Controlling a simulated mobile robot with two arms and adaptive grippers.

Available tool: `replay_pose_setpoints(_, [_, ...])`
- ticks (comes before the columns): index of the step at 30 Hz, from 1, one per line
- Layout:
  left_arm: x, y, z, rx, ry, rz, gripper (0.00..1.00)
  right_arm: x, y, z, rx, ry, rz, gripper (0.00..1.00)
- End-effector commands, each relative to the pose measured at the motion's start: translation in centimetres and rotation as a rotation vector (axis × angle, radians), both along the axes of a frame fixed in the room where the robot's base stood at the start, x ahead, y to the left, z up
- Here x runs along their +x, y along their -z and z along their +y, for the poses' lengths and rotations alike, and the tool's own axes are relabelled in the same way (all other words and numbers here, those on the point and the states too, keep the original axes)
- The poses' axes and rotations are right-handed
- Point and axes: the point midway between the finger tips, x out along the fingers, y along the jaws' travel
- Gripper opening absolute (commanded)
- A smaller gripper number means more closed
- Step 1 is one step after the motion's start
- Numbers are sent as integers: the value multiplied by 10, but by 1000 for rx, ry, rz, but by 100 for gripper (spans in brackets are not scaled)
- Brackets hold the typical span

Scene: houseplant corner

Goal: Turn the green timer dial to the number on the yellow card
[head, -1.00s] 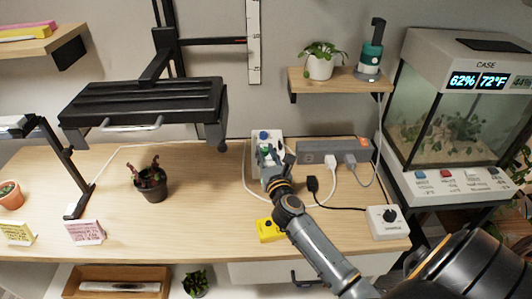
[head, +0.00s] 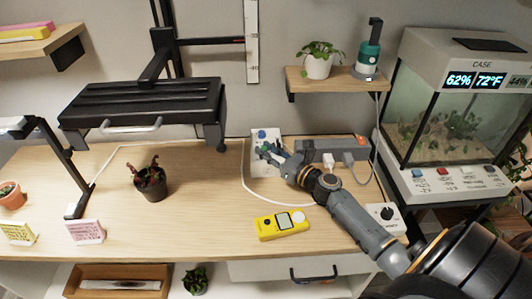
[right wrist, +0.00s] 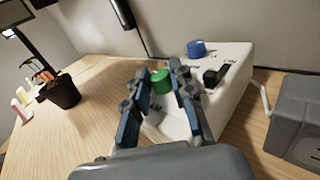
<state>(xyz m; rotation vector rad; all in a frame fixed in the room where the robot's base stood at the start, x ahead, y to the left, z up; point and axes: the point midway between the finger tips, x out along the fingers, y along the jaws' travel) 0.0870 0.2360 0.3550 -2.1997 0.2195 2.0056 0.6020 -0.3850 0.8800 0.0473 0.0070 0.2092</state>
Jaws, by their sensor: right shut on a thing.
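The white timer box (head: 257,166) stands at the back of the desk; the right wrist view shows it close up (right wrist: 222,70). It carries a blue knob (right wrist: 197,49), a black switch (right wrist: 213,76) and the green timer dial (right wrist: 162,82). My right gripper (head: 266,153) is at the box, its two fingers (right wrist: 160,74) on either side of the green dial and shut on it. The fingers partly cover the dial, and its markings cannot be read. The yellow card (head: 18,234) stands at the desk's left front; its writing is too small to read. My left gripper is not in view.
A pink card (head: 86,232) and a potted plant (head: 151,185) stand on the left. A yellow meter (head: 283,224) lies in front of the box. A grey power strip (head: 343,147) with plugs is close to its right. The middle of the desk is clear.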

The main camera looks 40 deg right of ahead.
Motion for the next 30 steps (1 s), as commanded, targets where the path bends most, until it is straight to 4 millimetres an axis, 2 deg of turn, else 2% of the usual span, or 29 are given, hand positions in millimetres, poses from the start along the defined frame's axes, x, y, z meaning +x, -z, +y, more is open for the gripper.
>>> replay_pose_setpoints(3, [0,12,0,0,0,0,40,1,3,-2,-2,-77,-1,0])
replay_pose_setpoints(12, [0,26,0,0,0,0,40,2,1,-4,0,-205,-2,0])
replay_pose_setpoints(29, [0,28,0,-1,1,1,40,2,0,-3,1,-239,-1,0])
replay_pose_setpoints(30, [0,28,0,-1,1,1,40,2,0,-3,1,-239,-2,28])
